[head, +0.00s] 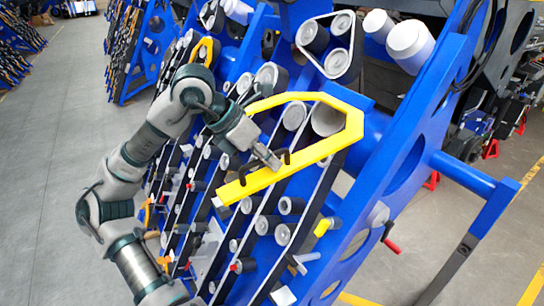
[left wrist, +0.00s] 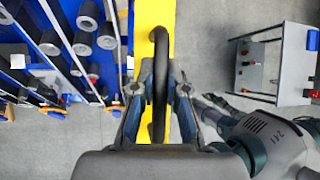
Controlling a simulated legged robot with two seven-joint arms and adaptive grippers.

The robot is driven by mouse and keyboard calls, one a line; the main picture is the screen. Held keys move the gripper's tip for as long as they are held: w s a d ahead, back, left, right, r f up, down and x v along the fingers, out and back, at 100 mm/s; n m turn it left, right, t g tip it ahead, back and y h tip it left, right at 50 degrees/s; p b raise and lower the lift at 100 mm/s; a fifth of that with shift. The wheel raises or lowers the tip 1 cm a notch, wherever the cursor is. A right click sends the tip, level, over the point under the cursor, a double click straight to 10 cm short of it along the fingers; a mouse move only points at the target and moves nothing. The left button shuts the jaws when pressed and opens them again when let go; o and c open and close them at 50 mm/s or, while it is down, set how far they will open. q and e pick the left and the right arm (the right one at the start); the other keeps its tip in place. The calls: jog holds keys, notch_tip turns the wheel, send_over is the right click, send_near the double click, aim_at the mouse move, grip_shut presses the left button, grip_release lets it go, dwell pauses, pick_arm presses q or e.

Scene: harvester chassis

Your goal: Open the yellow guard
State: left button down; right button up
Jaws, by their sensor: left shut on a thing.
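The yellow guard (head: 318,150) is a bent bar frame in front of the blue harvester chassis (head: 385,150), standing out over its rollers and belts. A black handle (head: 242,171) is fixed on its lower straight bar. My left gripper (head: 276,163) is at this handle, its fingers shut on it. In the left wrist view the black handle (left wrist: 160,75) runs upright between the fingers of my left gripper (left wrist: 160,100), with the yellow bar (left wrist: 146,40) behind it. The fingertips are partly hidden by the handle and bar.
Several grey rollers (head: 294,116) and dark belts sit close behind the guard. A red-handled lever (head: 391,245) sticks out at the lower right. A grey cart or panel (left wrist: 280,62) stands on the floor in the left wrist view. Open grey floor (head: 60,150) lies at the left.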

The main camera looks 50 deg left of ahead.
pick_arm(q)
jog(key=shift+r, duration=0.1)
jog(key=c, duration=1.2)
grip_release()
jog(key=shift+w+a, duration=0.15)
jog(key=shift+a, duration=0.05)
jog(key=v, duration=1.1)
jog(key=shift+s+a+r, duration=0.2)
jog(key=shift+a+r, duration=0.05)
